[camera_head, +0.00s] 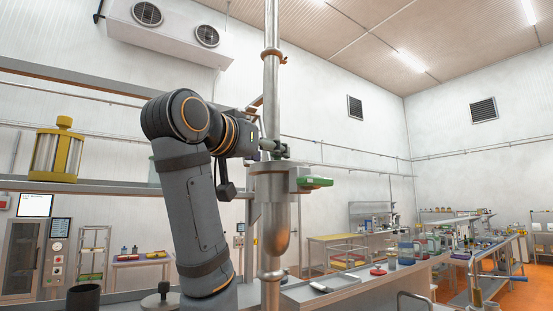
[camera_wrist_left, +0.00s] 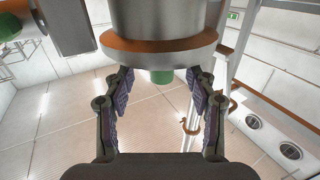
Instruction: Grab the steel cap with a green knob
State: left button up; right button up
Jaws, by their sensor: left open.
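A steel vessel (camera_head: 273,213) hangs on a vertical pipe. In the left wrist view its steel body (camera_wrist_left: 162,18) with an orange-brown rim (camera_wrist_left: 160,50) fills the top. A green knob (camera_wrist_left: 161,76) shows just past that rim, between my open fingers and apart from both; the cap under it is hidden or cannot be told apart. My left gripper (camera_head: 276,148) is at the top of the vessel in the head view, and its open fingers show in the left wrist view (camera_wrist_left: 160,88). Another green knob (camera_head: 315,181) sticks out on the vessel's right side. My right gripper is not in view.
The vertical pipe (camera_head: 271,95) rises close beside my left gripper. A yellow-framed cylinder (camera_head: 56,152) stands on a shelf at left. A bench (camera_head: 345,290) with a red lidded item (camera_head: 378,270) lies lower right.

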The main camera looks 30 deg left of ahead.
aim_at(277, 157)
pick_arm(q)
jog(key=w+p, duration=0.1)
jog(key=w, duration=0.3)
jog(key=shift+w+a+r+p, duration=0.1)
jog(key=shift+w+a+p, duration=0.1)
jog(key=shift+p, duration=0.2)
jog(key=shift+w+a, duration=0.1)
jog(key=shift+w, duration=0.05)
jog(key=shift+c, duration=0.4)
jog(key=shift+s, duration=0.25)
jog(key=shift+c, duration=1.1)
grip_shut()
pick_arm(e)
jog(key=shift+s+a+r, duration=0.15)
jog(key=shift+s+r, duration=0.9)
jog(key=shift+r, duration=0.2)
